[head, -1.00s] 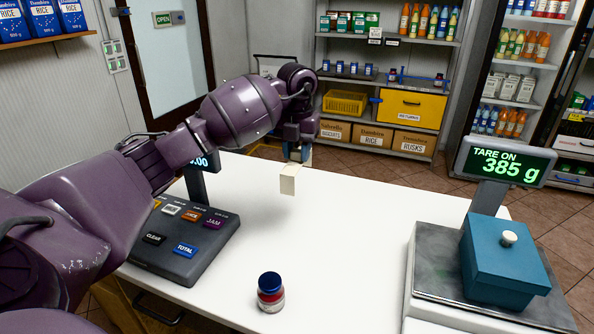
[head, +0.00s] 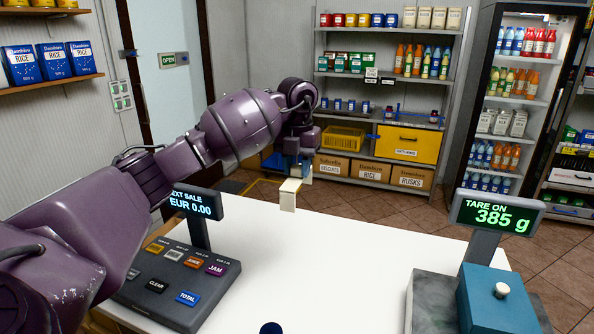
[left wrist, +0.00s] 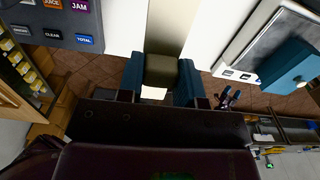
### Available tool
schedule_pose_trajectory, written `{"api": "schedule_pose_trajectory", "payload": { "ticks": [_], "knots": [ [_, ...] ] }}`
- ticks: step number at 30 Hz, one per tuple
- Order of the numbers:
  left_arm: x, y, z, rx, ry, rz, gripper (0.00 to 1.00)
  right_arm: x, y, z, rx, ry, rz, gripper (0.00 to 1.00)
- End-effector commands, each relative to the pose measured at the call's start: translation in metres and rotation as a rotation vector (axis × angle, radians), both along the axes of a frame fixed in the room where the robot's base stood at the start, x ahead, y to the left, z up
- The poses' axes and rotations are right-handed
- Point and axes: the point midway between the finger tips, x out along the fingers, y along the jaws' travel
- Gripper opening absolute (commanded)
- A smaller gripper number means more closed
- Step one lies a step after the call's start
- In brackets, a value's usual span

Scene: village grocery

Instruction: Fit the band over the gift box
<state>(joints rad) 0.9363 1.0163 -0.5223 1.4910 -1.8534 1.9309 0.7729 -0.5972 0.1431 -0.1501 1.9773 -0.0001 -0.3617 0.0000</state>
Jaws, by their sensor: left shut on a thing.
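The gift box (head: 488,311) is teal with a white knob on its lid and sits on the scale at the lower right. It also shows in the left wrist view (left wrist: 289,66). My left gripper (head: 292,172) is over the far part of the counter, well left of the box and apart from it. It is shut on the cream band (head: 289,196), which hangs below the fingers. In the left wrist view the band (left wrist: 173,22) runs up from between the teal fingers (left wrist: 160,78). I cannot see the band's full shape.
The scale display (head: 500,213) stands upright behind the box and reads 385 g. A till keypad (head: 178,283) with its own display is at left. The white counter (head: 340,265) between is clear.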

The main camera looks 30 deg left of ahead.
Motion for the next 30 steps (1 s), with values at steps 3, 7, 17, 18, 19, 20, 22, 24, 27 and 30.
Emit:
{"api": "schedule_pose_trajectory", "payload": {
  "ticks": [3, 7, 17, 18, 19, 20, 22, 24, 27, 30],
  "knots": [
    [0.0, 0.0, 0.015, 0.001, -0.002, 0.0, 0.11, -0.01, -0.001, 0.001, 0.001, 0.024, -0.007, 0.81],
    [0.0, 0.0, 0.027, -0.001, 0.0, 0.0, 0.11, -0.016, -0.002, 0.003, 0.002, 0.039, -0.01, 0.81],
    [0.0, 0.0, 0.049, -0.001, 0.0, 0.0, 0.11, -0.017, -0.002, 0.003, 0.003, 0.046, -0.01, 0.81],
    [0.0, 0.0, 0.049, -0.001, 0.0, 0.0, 0.11, -0.017, -0.002, 0.003, 0.003, 0.045, -0.01, 0.81],
    [0.0, 0.0, 0.049, -0.001, 0.0, 0.0, 0.11, -0.017, -0.002, 0.003, 0.003, 0.044, -0.01, 0.81],
    [0.0, 0.0, 0.049, -0.001, 0.0, 0.0, 0.11, -0.017, -0.002, 0.003, 0.003, 0.044, -0.01, 0.81],
    [0.0, 0.0, 0.049, -0.001, 0.0, 0.0, 0.11, -0.016, -0.002, 0.003, 0.003, 0.043, -0.01, 0.81],
    [0.0, 0.0, 0.049, -0.001, 0.0, 0.0, 0.11, -0.016, -0.002, 0.004, 0.003, 0.041, -0.01, 0.81],
    [0.0, 0.0, 0.048, -0.001, 0.0, 0.0, 0.11, -0.016, -0.002, 0.004, 0.003, 0.039, -0.01, 0.81],
    [-0.001, 0.003, 0.043, 0.0, -0.001, 0.005, 0.11, -0.014, -0.002, 0.0, 0.003, 0.034, -0.009, 0.81]
  ]
}}
